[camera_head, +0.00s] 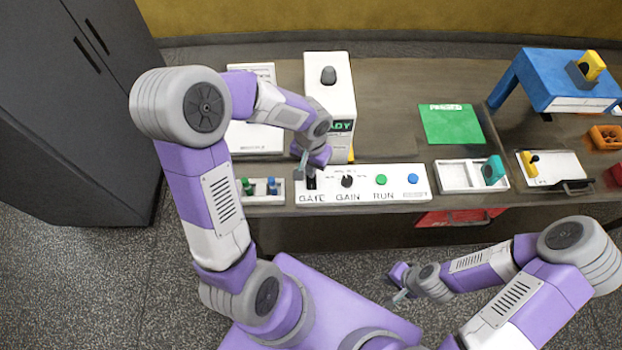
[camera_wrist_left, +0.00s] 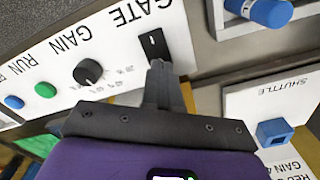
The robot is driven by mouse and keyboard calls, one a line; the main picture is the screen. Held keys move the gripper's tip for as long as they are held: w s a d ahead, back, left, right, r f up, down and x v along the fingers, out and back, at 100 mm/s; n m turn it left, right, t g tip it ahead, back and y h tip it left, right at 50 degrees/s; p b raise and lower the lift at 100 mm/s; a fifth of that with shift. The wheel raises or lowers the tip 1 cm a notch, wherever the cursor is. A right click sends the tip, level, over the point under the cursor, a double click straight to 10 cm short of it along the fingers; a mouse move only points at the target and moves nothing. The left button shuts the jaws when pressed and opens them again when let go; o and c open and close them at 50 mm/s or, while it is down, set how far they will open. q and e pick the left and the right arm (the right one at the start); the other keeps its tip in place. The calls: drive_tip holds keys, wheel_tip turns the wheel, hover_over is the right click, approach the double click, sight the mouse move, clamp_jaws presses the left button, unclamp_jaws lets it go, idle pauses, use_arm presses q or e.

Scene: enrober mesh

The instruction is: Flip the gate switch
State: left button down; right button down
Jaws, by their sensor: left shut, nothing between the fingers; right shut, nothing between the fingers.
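The white control panel (camera_head: 362,195) on the bench's front edge carries the labels GATE, GAIN and RUN. The gate switch (camera_head: 311,183) is a small black rocker above the word GATE; it also shows in the left wrist view (camera_wrist_left: 154,42). My left gripper (camera_head: 301,172) is shut and empty, at the switch. In the left wrist view its fingertips (camera_wrist_left: 160,66) overlap the switch's near end; I cannot tell whether they touch it. My right gripper (camera_head: 398,298) is shut and empty, low in front of the bench.
The gain knob (camera_head: 347,181), green run button (camera_head: 381,180) and blue button (camera_head: 413,179) sit right of the switch. A tray with green and blue pegs (camera_head: 258,190) is to the left. A white READY machine (camera_head: 330,75) stands behind. A white tray (camera_head: 455,178) lies right.

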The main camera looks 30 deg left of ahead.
use_arm(q)
drive_tip(key=shift+f+b, duration=0.8)
drive_tip(key=shift+f, duration=0.1)
drive_tip(key=shift+r+p, duration=2.75)
drive_tip(key=shift+r, duration=0.85)
